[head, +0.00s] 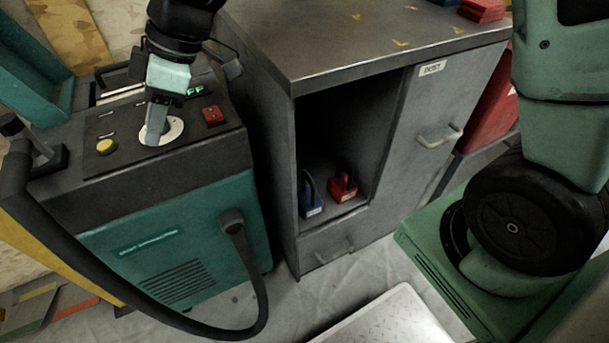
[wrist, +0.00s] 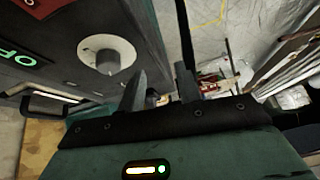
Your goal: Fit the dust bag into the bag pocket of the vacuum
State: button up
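The vacuum (head: 170,240) is a teal machine with a dark top panel at the left of the head view. My gripper (head: 156,135) points down in front of its white dial, and I cannot tell whether it touches. In the wrist view my gripper (wrist: 161,88) has its two fingers apart with nothing between them. The white dial (wrist: 106,54) is left of the fingers there, beside a green lit "OFF" label (wrist: 15,57). A teal lid-like panel (head: 35,70) stands raised at the vacuum's back left. I cannot make out the dust bag or the bag pocket.
A black hose (head: 110,287) loops across the vacuum's front. A grey cabinet (head: 345,255) stands close on its right, with blue (head: 310,195) and red (head: 342,185) items in its open bay. A yellow button (head: 106,147) and red switch (head: 213,115) flank the dial.

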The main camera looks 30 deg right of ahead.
jog(key=s+d+f+m+h, duration=0.1)
jog(key=s+d+m+h, duration=0.1)
jog(key=s+d+m, duration=0.2)
jog(key=s+d+f+m+h, duration=0.1)
jog(key=s+d+m+h, duration=0.2)
jog(key=s+d, duration=0.7)
jog(key=s+m, duration=0.1)
jog(key=s, duration=0.5)
jog(key=shift+s+f+m+h, duration=0.2)
jog(key=shift+s+m+h, duration=0.05)
jog(key=shift+m+h, duration=0.05)
